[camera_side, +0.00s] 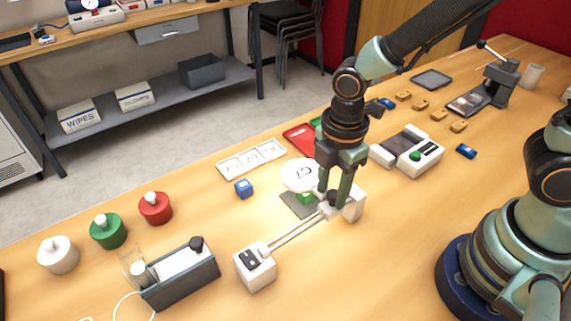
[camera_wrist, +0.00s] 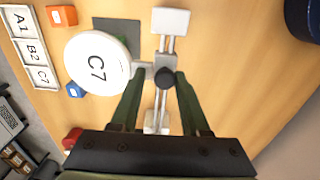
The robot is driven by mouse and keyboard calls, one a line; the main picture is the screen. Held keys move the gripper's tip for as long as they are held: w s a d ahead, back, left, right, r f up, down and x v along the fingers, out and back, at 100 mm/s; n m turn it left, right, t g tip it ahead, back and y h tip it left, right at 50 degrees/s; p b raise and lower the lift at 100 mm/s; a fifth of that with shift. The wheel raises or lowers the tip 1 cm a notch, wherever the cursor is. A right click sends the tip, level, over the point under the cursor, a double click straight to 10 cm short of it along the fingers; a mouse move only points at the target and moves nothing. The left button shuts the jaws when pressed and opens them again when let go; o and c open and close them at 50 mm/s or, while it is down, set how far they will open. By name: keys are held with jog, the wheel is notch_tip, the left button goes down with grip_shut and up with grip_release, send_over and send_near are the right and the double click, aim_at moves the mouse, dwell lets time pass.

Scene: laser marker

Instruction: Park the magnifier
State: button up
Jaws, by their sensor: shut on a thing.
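The magnifier lens (camera_side: 299,174) is a white disc reading "C7"; it also shows in the wrist view (camera_wrist: 97,63). It joins a carriage on a twin-rod rail (camera_side: 293,232). A white end block (camera_side: 255,268) with a dark panel stands at the near left, and another (camera_wrist: 170,20) stands at the far end. The carriage is nearer this far block. My gripper (camera_wrist: 160,80) is shut on the carriage's black knob (camera_wrist: 166,77). The lens hangs over part of a grey mat (camera_side: 292,205) and a green block (camera_side: 305,197). The fingers partly hide the carriage.
A white device (camera_side: 408,152) stands right. The table before the rail is clear.

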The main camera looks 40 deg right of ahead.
jog(key=shift+s+a+f, duration=0.1)
jog(key=shift+a+f, duration=0.15)
jog(key=shift+a, duration=1.3)
jog(key=shift+s+a+f, duration=0.1)
jog(key=shift+a+f, duration=0.15)
jog(key=shift+a, duration=1.3)
jog(key=shift+s+a+f, duration=0.1)
jog(key=shift+a+f, duration=0.15)
jog(key=shift+a, duration=1.3)
jog(key=o, duration=0.8)
jog(key=shift+a+r, duration=0.1)
jog(key=shift+r, duration=3.55)
jog(key=d+r+m+t, duration=0.1)
jog(key=d+r+m, duration=0.2)
jog(key=d+m, duration=0.3)
jog(key=w+d+r+m+t, duration=0.1)
jog(key=d+r+m+t, duration=0.1)
jog(key=d+m, duration=0.4)
jog(key=d+r+m+t, duration=0.2)
jog(key=d+r+m, duration=0.3)
jog(key=d, duration=0.7)
jog(key=shift+w+d+r+m, duration=0.1)
jog(key=shift+w+m, duration=0.15)
jog(key=shift+m, duration=0.25)
